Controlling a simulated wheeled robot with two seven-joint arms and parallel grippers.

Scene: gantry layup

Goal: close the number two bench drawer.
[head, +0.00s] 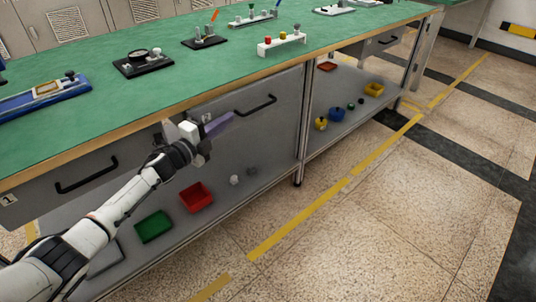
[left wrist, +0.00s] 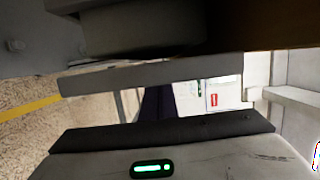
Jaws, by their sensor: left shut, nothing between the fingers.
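The number two bench drawer has a grey front (head: 277,122) with a dark bar handle (head: 256,105), under the green bench top. Its number label (head: 212,117) is partly visible beside my left gripper (head: 222,125). My left gripper is shut and empty, in front of the left part of this drawer front, left of and a little below the handle. I cannot tell whether it touches the front, nor how far out the drawer stands. In the left wrist view, grey surfaces fill the top and the floor shows beyond. My right gripper is not in view.
The number one drawer (head: 60,185) is at the left. The green bench top (head: 200,80) holds several fixtures, including a white block with coloured knobs (head: 282,43). A red bin (head: 196,196) and green bin (head: 154,227) sit on the lower shelf. The floor in front (head: 400,220) is clear.

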